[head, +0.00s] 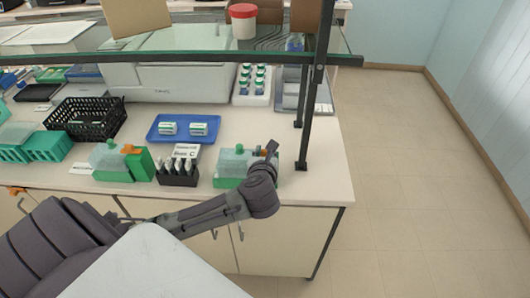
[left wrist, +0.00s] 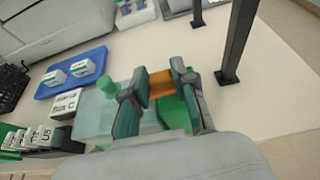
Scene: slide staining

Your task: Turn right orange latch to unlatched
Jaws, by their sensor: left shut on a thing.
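The right orange latch (left wrist: 161,84) sits on top of the right green staining box with a pale translucent body (head: 232,164). My left gripper (left wrist: 160,87) has its two fingers on either side of this latch and is shut on it. In the head view my left gripper (head: 268,150) reaches over the right end of the box, and mostly hides the latch. A second green box (head: 139,165) stands to the left with its own orange latch (head: 131,149). My right gripper does not show.
A dark rack of bottles (head: 178,178) and a white label card (left wrist: 66,103) stand left of the right box. A blue tray (head: 161,137) lies behind. A black shelf post (head: 303,120) stands close right of my gripper. The counter's right end is clear.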

